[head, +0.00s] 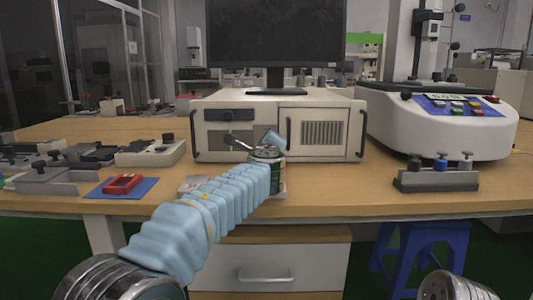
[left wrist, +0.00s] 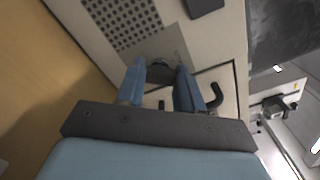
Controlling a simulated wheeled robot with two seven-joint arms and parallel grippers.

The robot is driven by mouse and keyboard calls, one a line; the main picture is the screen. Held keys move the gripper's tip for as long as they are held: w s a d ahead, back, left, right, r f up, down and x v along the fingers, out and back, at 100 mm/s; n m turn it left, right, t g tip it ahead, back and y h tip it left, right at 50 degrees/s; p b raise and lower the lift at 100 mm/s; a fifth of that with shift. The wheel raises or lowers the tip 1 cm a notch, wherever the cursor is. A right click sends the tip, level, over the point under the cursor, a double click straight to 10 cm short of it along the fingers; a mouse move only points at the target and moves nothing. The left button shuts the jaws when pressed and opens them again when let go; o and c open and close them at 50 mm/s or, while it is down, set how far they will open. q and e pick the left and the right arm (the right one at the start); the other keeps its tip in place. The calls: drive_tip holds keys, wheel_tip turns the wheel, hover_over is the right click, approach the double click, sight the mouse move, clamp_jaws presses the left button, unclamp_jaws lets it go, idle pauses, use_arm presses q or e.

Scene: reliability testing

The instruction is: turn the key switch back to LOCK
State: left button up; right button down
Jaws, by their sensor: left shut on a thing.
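A beige cabinet (head: 345,145) with a dark slot panel, a vented door and black handles stands on the table, under a monitor. My left gripper (head: 270,143), at the end of a blue-sleeved arm, is at the cabinet's front, left of the vented door. In the left wrist view its two blue fingers (left wrist: 160,82) are closed in around a dark round key switch (left wrist: 160,70) on a grey plate. The fingers hide much of it, so its marks and the way it points cannot be read. In the head view the switch is hidden behind my gripper. My right gripper is not in view.
A white round-based machine (head: 440,135) with coloured buttons stands at the right. A metal block with knobs (head: 437,179) is in front of it. A red device (head: 123,184) on a blue mat (head: 145,187) and several grey fixtures lie at the left.

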use_arm(q)
drive_tip(key=n+b, duration=0.2)
drive_tip(key=n, duration=0.1)
drive_tip(key=shift+f+n, duration=0.25)
drive_tip(key=shift+n, duration=0.05)
drive_tip(key=shift+r+n+b, duration=0.1)
drive_tip(key=shift+n+b, duration=1.15)
drive_tip(key=shift+n, duration=0.55)
drive_tip(key=o, duration=1)
drive_tip(key=shift+o, duration=0.2)
drive_tip(key=s, duration=1.3)
drive_tip(key=shift+s+b, duration=0.3)
drive_tip(key=shift+s, duration=0.15)
